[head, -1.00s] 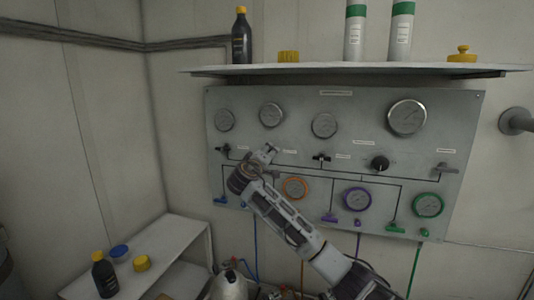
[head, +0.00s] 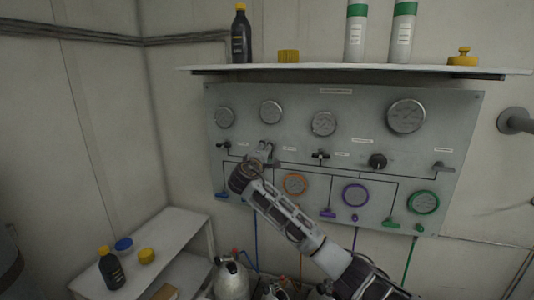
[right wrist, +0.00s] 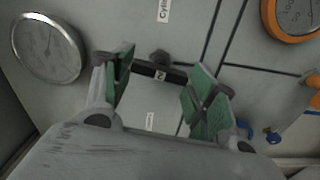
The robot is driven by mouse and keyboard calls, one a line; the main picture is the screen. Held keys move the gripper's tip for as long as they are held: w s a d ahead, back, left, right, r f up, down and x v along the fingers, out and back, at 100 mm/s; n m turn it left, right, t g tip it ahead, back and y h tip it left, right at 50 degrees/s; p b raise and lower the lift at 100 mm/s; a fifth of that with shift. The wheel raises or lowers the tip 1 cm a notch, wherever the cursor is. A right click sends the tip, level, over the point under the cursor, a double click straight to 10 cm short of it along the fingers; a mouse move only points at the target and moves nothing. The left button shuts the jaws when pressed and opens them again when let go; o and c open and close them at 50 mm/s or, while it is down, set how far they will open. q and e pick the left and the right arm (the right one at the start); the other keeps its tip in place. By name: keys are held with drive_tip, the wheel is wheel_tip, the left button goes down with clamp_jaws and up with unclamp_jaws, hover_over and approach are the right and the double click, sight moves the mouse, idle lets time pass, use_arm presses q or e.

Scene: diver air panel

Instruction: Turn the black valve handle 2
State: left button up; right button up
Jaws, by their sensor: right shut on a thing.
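The black valve handle (right wrist: 152,70) at my right gripper is a short dark bar with a round hub. It lies between the green finger pads in the right wrist view. My right gripper (head: 266,149) is at the upper left part of the grey panel (head: 350,110), and it is shut on this handle (right wrist: 160,98). In the head view the gripper largely hides the handle. Other black valve handles show to its left (head: 223,146) and right (head: 320,155). My left gripper is in neither view.
Round gauges (head: 324,123) line the panel above, with orange (head: 295,184), purple (head: 355,195) and green gauges (head: 423,201) below. A shelf (head: 350,71) with bottles juts out above the panel. A low bench (head: 180,232) stands at the lower left.

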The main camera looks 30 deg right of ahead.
drive_tip(key=o, duration=1)
drive_tip(key=shift+w+a, duration=0.1)
drive_tip(key=shift+o, duration=0.2)
drive_tip(key=v, duration=1.2)
